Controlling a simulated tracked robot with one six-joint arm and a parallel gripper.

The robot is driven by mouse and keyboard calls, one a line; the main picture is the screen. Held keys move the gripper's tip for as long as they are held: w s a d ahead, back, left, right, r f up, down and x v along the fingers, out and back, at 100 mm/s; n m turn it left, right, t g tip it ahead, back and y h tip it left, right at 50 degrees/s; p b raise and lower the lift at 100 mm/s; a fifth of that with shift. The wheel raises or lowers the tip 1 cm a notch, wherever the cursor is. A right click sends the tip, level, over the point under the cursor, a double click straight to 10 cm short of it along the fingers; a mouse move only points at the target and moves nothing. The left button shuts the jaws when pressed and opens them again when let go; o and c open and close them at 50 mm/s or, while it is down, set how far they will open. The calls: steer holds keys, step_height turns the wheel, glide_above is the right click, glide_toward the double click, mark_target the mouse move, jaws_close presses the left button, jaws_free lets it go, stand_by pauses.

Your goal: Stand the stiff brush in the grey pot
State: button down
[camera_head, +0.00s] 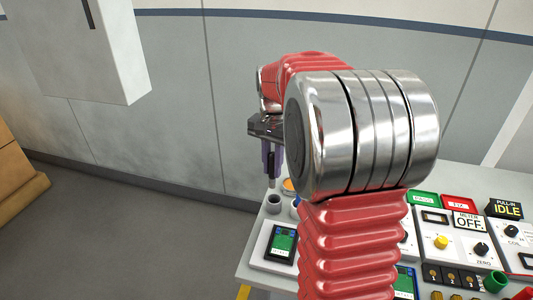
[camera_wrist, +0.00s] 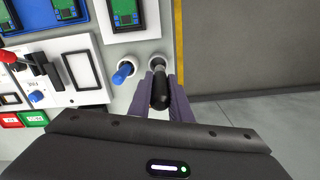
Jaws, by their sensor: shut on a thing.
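My gripper (camera_wrist: 165,95) is shut on a dark, upright-looking thing, which I take to be the stiff brush; its black rounded end (camera_wrist: 160,92) shows between the purple fingers in the wrist view. In the head view the gripper (camera_head: 271,160) holds it above the bench's far left corner. Its bristles cannot be made out. A grey round pot (camera_wrist: 157,62) shows just past the fingertips in the wrist view, partly covered by the held thing. A grey pot also stands below the gripper in the head view (camera_head: 273,204). Whether the brush touches the pot is unclear.
A second round holder with a blue-ended thing (camera_wrist: 123,73) stands beside the pot. A switch panel (camera_wrist: 72,72) is close by. An orange item (camera_head: 289,185) is partly hidden. Floor lies beyond the bench edge.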

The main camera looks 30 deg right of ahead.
mark_target(274, 185)
steer(key=shift+w+d+r+m, duration=0.15)
steer(key=shift+d+m, duration=0.15)
steer(key=shift+d, duration=0.2)
steer(key=shift+f, duration=4.4)
steer(key=c, duration=1.5)
jaws_free()
steer(key=shift+c, duration=0.2)
steer(key=shift+r, duration=0.1)
step_height(274, 185, up, 14)
steer(key=shift+f, duration=0.25)
